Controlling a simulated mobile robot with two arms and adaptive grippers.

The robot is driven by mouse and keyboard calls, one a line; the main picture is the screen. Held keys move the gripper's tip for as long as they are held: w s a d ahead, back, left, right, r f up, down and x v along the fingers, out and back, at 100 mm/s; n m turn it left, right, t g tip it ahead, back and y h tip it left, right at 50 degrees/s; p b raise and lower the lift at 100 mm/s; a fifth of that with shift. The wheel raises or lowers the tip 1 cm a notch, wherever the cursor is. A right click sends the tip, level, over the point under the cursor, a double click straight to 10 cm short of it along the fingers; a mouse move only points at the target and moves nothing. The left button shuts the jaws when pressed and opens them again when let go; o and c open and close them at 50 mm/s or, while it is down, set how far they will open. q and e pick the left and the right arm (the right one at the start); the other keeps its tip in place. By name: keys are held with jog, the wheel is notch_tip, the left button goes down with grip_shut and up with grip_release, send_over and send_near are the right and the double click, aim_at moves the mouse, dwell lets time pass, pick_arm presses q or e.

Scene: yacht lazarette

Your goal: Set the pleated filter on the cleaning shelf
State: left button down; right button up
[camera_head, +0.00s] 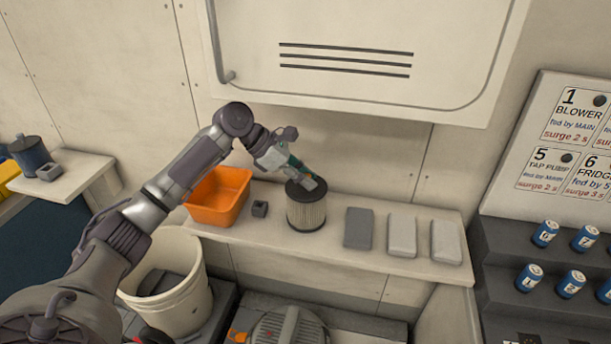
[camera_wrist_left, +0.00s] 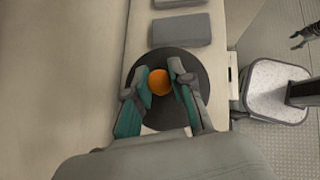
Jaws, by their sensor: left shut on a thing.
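The pleated filter (camera_head: 306,214) is a cream pleated cylinder with a dark round top, upright at the cleaning shelf (camera_head: 342,240). My left gripper (camera_head: 305,181) reaches down onto its top from the upper left. In the left wrist view the fingers (camera_wrist_left: 158,78) stand on either side of an orange knob in the middle of the filter's dark top (camera_wrist_left: 165,114), shut on it. The filter's base appears at shelf level; I cannot tell whether it bears on the surface.
On the shelf, an orange bin (camera_head: 217,195) and a small dark block (camera_head: 260,209) lie left of the filter. A dark grey pad (camera_head: 358,228) and two pale pads (camera_head: 402,236) lie right. A white bucket (camera_head: 168,280) stands below; a cabinet (camera_head: 350,55) hangs above.

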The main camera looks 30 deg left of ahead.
pick_arm(q)
jog(key=c, duration=1)
grip_release()
jog(key=shift+w+f, duration=0.1)
jog(key=shift+f, duration=0.05)
